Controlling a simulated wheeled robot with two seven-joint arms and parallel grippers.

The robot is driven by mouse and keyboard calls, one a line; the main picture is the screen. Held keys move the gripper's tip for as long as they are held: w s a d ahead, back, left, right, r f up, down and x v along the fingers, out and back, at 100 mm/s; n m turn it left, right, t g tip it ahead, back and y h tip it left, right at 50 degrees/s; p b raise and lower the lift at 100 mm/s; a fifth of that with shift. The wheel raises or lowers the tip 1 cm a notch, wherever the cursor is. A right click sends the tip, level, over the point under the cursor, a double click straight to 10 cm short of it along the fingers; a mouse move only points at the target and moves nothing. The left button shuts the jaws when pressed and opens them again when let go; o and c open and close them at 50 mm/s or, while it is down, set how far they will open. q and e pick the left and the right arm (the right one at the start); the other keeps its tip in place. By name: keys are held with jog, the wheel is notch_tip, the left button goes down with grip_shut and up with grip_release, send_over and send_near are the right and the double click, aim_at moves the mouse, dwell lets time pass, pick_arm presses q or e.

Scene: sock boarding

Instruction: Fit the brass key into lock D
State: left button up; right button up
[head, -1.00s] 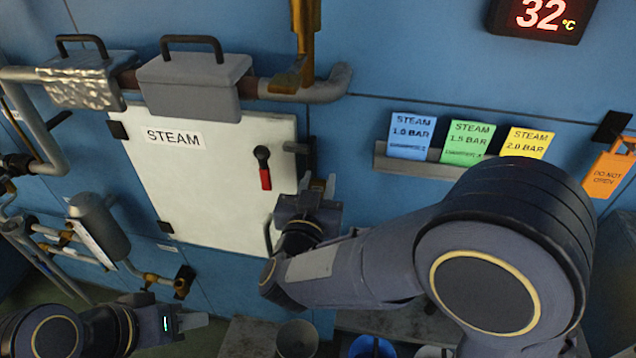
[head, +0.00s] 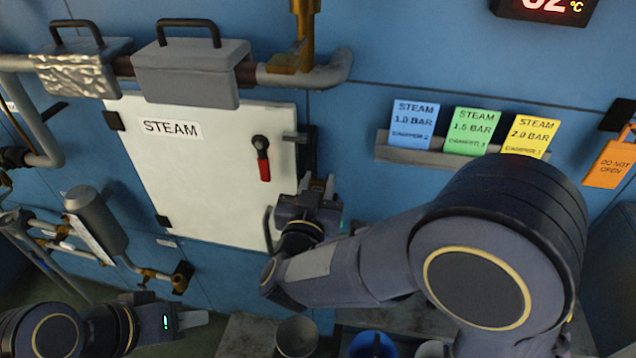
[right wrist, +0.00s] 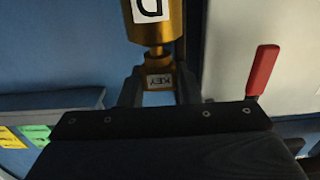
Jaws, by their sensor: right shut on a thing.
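The brass key (right wrist: 159,80), marked KEY, is between the fingers of my right gripper (right wrist: 159,88) in the right wrist view. My right gripper is shut on it. The brass lock D (right wrist: 151,28), with a white D label, is directly beyond the key and in line with it. A narrow brass neck shows between them; I cannot tell whether the key is inside the lock. In the head view my right gripper (head: 319,186) is by the right edge of the white STEAM door, where key and lock cannot be made out. My left gripper (head: 194,319) is low at the left, away from both.
The white door (head: 205,185) has a red-handled lever (head: 263,160), also close to the right in the right wrist view (right wrist: 262,72). Brass and grey pipes (head: 305,75) run above. A card rack (head: 440,165) and orange tag (head: 610,163) are at right.

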jog(key=shift+f+b, duration=0.6)
jog(key=shift+f, duration=0.2)
jog(key=o, duration=1.1)
jog(key=shift+r, duration=0.1)
jog(key=s+a, duration=0.1)
jog(key=s, duration=0.6)
jog(key=shift+s+a+b, duration=0.25)
jog(key=shift+s+b, duration=0.05)
jog(key=shift+s, duration=0.05)
